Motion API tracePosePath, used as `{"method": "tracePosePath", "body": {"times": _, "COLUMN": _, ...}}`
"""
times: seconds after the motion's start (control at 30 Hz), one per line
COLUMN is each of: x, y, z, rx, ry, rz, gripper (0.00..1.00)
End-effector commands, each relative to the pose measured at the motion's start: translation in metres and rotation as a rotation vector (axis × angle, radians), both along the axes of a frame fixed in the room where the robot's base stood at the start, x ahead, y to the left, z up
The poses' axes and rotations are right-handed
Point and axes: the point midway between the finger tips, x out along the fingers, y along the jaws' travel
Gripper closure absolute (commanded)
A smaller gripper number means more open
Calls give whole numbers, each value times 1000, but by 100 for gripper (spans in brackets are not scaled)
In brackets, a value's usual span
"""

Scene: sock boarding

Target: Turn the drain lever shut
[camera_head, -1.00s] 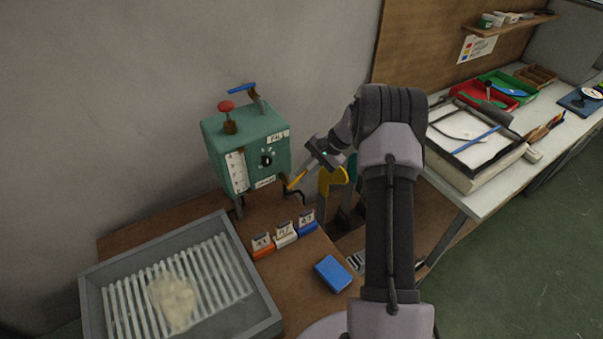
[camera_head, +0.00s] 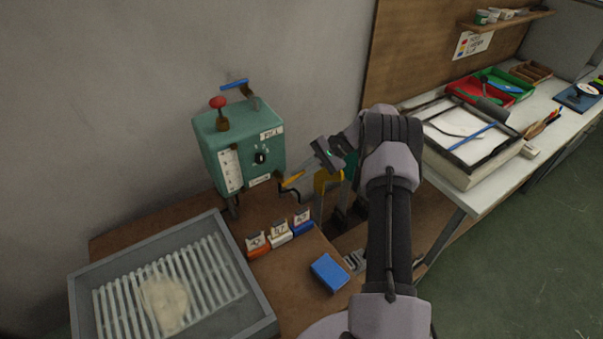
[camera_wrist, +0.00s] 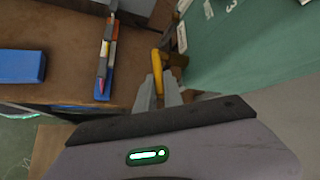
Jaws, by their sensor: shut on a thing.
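The teal boiler box (camera_head: 216,152) stands on the brown bench against the wall. A yellow lever (camera_head: 292,180), which I take as the drain lever, sticks out at its lower right corner. It also shows in the wrist view (camera_wrist: 157,70), between my fingertips. My gripper (camera_head: 304,172) is shut on the yellow lever, reaching in from the right. In the wrist view my gripper (camera_wrist: 159,88) has one finger on each side of the lever's near end. The lever's pivot is partly hidden behind it.
A red knob (camera_head: 217,102) and a blue-handled lever (camera_head: 235,85) rise from the box top. Several small labelled blocks, including an orange one (camera_head: 258,251), stand in front. A blue block (camera_head: 329,272) lies nearer. A grey ribbed tray (camera_head: 262,326) is at left. A white worktable (camera_head: 463,199) is at right.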

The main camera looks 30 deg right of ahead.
Motion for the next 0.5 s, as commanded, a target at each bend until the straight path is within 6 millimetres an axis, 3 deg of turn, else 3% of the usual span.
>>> {"method": "tracePosePath", "body": {"times": 0.13, "x": 0, "y": 1, "z": 0, "rx": 1, "ry": 2, "rz": 0, "gripper": 100}}
{"method": "tracePosePath", "body": {"times": 0.17, "x": 0, "y": 1, "z": 0, "rx": 1, "ry": 2, "rz": 0, "gripper": 82}}
{"method": "tracePosePath", "body": {"times": 0.23, "x": 0, "y": 1, "z": 0, "rx": 1, "ry": 2, "rz": 0, "gripper": 69}}
{"method": "tracePosePath", "body": {"times": 0.5, "x": 0, "y": 0, "z": 0, "rx": 0, "ry": 1, "rz": 0, "gripper": 67}}
